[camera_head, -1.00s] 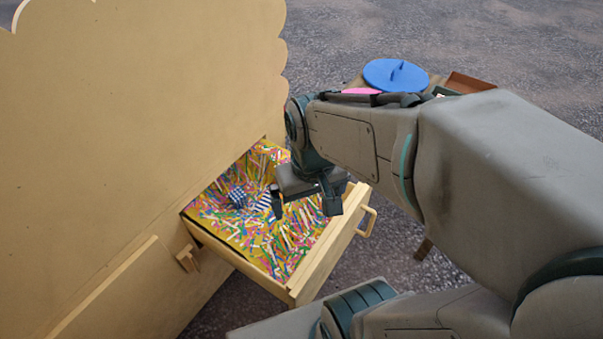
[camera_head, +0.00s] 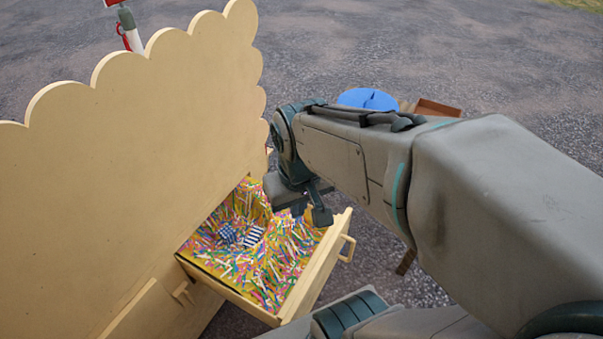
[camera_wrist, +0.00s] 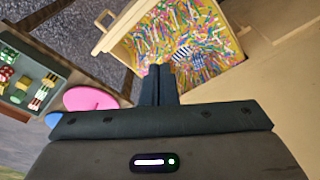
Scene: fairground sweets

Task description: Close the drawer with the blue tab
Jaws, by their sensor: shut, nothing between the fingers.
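An open drawer (camera_head: 318,270) full of colourful paper strips sticks out of the pale wooden cabinet, with a bar handle (camera_head: 347,249) on its front. Two blue-and-white patterned pieces (camera_head: 253,236) lie among the strips. The drawer also shows at the top of the wrist view (camera_wrist: 128,33). My gripper (camera_head: 318,214) is over the far part of the drawer, near its front panel. Its fingers are together and empty in the wrist view (camera_wrist: 158,72). I cannot see a blue tab on this drawer.
The cabinet's tall scalloped panel (camera_head: 150,150) fills the left. Another front with a handle (camera_head: 182,293) is at lower left. A blue disc (camera_head: 368,98) and brown tray (camera_head: 438,108) lie beyond my arm. The wrist view shows a pink disc (camera_wrist: 90,98) and compartmented tray (camera_wrist: 28,82).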

